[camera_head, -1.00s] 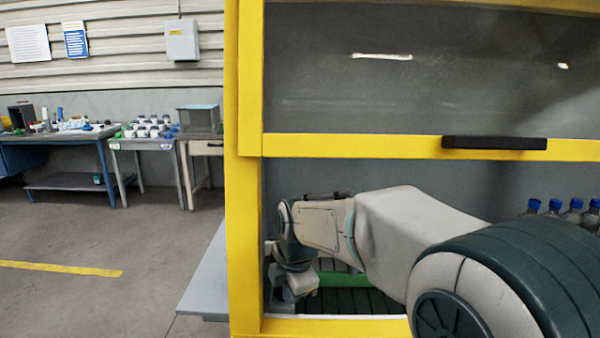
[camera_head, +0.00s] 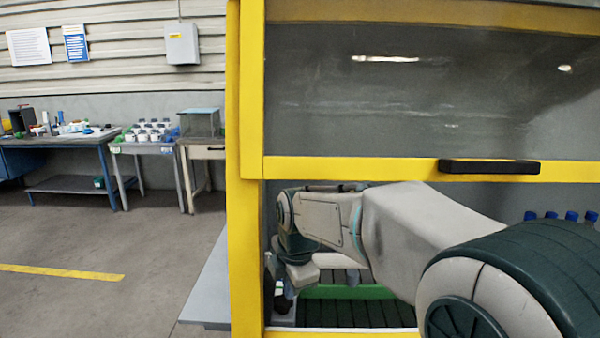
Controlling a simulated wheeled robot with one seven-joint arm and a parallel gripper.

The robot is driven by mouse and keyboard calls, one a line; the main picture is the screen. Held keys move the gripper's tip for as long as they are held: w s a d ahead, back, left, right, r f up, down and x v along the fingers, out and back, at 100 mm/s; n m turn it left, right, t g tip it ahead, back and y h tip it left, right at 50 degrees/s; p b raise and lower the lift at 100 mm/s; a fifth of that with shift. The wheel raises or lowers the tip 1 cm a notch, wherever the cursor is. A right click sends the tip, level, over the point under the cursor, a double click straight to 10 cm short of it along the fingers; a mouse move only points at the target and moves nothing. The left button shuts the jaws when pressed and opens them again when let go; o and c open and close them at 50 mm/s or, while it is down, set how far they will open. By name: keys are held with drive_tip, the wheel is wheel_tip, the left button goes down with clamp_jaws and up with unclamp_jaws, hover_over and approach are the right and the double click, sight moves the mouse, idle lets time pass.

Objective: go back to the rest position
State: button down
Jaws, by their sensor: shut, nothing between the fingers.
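My arm reaches from the lower right through the opening of a yellow-framed cabinet (camera_head: 247,230), under its raised dark sash (camera_head: 430,100).
The sash's yellow bottom bar with a black handle (camera_head: 489,167) runs close above my arm. Several blue-capped bottles (camera_head: 571,216) stand inside at right. A grey ledge (camera_head: 208,285) juts out at left. Laden tables (camera_head: 70,139) line the back wall; the floor at left is clear.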

drive_tip(key=s+d+f+m+h, duration=0.1)
drive_tip(key=s+d+f+m, duration=0.2)
drive_tip(key=s+d+m, duration=1.4)
drive_tip(key=s+m, duration=0.3)
drive_tip(key=m, duration=0.3)
drive_tip(key=shift+m+t, duration=0.3)
drive_tip(key=shift+t, duration=0.1)
